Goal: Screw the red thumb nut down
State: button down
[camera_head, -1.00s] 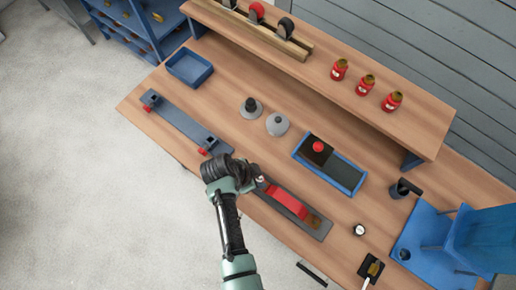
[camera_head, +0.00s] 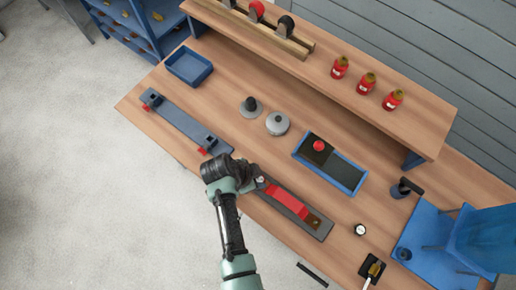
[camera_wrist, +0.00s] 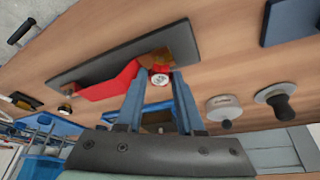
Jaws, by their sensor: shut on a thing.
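The red thumb nut (camera_wrist: 160,77), with a pale top face, sits between my fingertips in the wrist view. My gripper (camera_wrist: 158,84) is shut on it, one blue finger on each side. In the head view the nut (camera_head: 261,180) is a small red and white spot beside my dark wrist, at the left end of the dark plate (camera_head: 321,232). A red bar (camera_head: 288,201) lies along this plate; it also shows in the wrist view (camera_wrist: 108,82). The thread under the nut is hidden.
A blue tray with a dark inside (camera_head: 350,186) and a red knob (camera_head: 319,145) lies right of the plate. A long blue-grey fixture (camera_head: 180,122) lies to the left. Bare wood lies between them.

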jog(key=shift+f+b, duration=0.4)
jog(key=shift+f, duration=0.05)
dwell(0.5)
jog(key=shift+w+f+m+g+b, duration=0.15)
jog(key=shift+m+g+b, duration=0.15)
jog(key=shift+m+b, duration=0.45)
jog(key=m+g+b, duration=0.1)
jog(key=m, duration=0.2)
jog(key=m+g+b, duration=0.2)
jog(key=m, duration=0.3)
jog(key=shift+w, duration=0.15)
jog(key=m+g+b, duration=0.1)
jog(key=m, duration=0.1)
jog(key=m+y+b, duration=0.1)
jog(key=m, duration=0.2)
jog(key=shift+d+g, duration=0.15)
jog(key=shift+g, duration=0.25)
jog(key=m+y, duration=0.1)
jog(key=m, duration=0.1)
jog(key=m+y, duration=0.1)
jog(key=m, duration=0.2)
jog(key=shift+g, duration=0.4)
jog(key=c, duration=0.6)
grip_release()
